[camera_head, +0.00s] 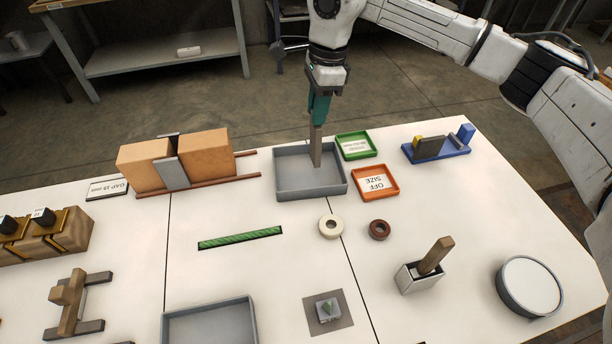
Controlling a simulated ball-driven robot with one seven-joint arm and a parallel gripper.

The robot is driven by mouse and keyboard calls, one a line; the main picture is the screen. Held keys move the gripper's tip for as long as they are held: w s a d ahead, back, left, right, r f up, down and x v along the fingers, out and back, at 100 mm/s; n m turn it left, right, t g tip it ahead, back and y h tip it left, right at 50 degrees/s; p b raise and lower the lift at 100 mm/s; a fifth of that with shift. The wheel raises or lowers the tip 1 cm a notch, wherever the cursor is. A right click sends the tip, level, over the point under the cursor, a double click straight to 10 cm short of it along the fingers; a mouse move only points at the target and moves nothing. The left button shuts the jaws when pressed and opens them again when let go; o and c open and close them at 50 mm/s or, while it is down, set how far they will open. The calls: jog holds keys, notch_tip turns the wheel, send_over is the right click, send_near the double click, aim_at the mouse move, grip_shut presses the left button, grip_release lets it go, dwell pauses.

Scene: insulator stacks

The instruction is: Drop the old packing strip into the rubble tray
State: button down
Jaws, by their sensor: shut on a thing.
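My gripper (318,118), with teal fingers, is at the top centre, pointing down. It is shut on a flat grey-brown strip (316,148), which I take to be the old packing strip. The strip hangs upright, its lower end inside the outline of a grey open tray (312,192) at the back of the white table. I cannot tell whether the strip touches the tray floor. A second grey tray (208,308) is cut off at the bottom edge. No label shows which one is the rubble tray.
Green (370,153) and orange (393,191) labelled trays stand right of the back tray. Two brown blocks (206,153) with a grey plate between them rest on rods to its left. A green striped strip (240,238) and two rings (331,227) lie in front.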

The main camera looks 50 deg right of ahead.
jog(key=shift+f, duration=0.85)
jog(key=c, duration=0.9)
grip_release()
jog(key=shift+o, duration=0.2)
jog(key=shift+r, duration=0.1)
notch_tip(320, 180, up, 11)
jog(key=d, duration=0.1)
jog(key=shift+s+f, duration=0.2)
jog(key=shift+s, duration=0.15)
